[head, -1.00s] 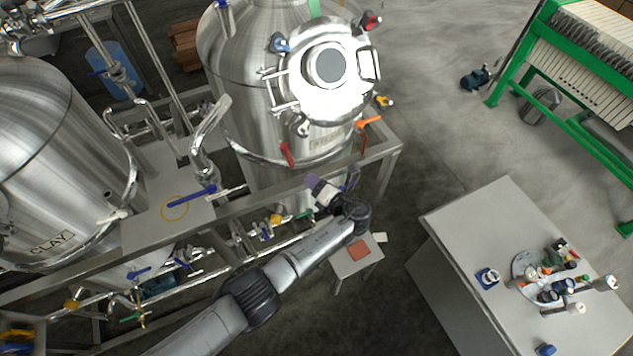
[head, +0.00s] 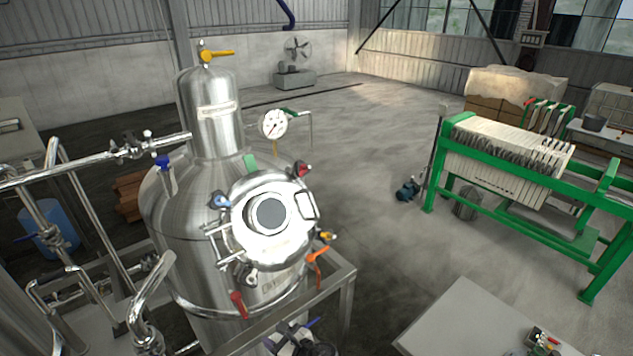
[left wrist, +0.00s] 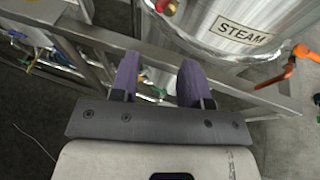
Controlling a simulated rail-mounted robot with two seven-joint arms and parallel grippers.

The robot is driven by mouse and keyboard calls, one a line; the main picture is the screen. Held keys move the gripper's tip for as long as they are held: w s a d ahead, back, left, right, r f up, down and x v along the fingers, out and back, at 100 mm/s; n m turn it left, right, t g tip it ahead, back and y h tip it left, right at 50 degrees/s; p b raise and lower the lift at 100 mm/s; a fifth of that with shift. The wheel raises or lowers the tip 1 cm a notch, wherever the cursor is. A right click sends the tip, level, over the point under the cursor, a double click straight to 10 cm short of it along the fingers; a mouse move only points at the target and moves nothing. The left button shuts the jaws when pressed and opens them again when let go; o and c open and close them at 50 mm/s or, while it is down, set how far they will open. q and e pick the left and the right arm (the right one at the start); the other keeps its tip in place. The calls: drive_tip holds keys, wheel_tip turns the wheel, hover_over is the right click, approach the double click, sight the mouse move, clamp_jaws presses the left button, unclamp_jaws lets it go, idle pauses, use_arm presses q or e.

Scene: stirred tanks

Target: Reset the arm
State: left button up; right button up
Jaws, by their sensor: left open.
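My left gripper (left wrist: 160,80) shows in the left wrist view with its two purple fingers apart and nothing between them. Behind the fingers are a grey metal frame (left wrist: 88,36) and the lower part of a steel tank (left wrist: 225,25) with a label reading STEAM. In the head view only a piece of my left arm's end (head: 290,343) shows at the bottom edge, close to the frame below the tank. The rest of the arm is cut off. My right gripper is in neither view.
The steel tank (head: 185,215) has a round hatch (head: 268,214), coloured handles and a pressure gauge (head: 274,123). A green filter press (head: 510,165) stands at the right. A grey table (head: 455,325) is at the lower right. Open floor (head: 385,260) lies between.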

use_arm(q)
drive_tip(key=d+r+n+h, duration=0.7)
drive_tip(key=r+n, duration=0.6)
drive_tip(key=n, duration=0.2)
drive_tip(key=s+a+r+n+h, duration=0.2)
drive_tip(key=s+r+n+h, duration=0.2)
drive_tip(key=s+r+n, duration=0.15)
drive_tip(key=s+a+f+n+h, duration=0.1)
drive_tip(key=s+a+f, duration=0.2)
drive_tip(key=s+a, duration=0.45)
drive_tip(key=s+a+f+n+h, duration=0.1)
drive_tip(key=s+a+f+n, duration=0.2)
drive_tip(key=s, duration=0.8)
drive_tip(key=s+a+f+g, duration=0.2)
drive_tip(key=s+f, duration=0.4)
drive_tip(key=s, duration=0.2)
drive_tip(key=s+a+f+g+y, duration=0.1)
drive_tip(key=s+a+f+g, duration=0.2)
drive_tip(key=s+f, duration=0.3)
drive_tip(key=s+m, duration=0.1)
drive_tip(key=s, duration=0.2)
drive_tip(key=shift+a, duration=0.2)
drive_tip(key=shift+f, duration=0.1)
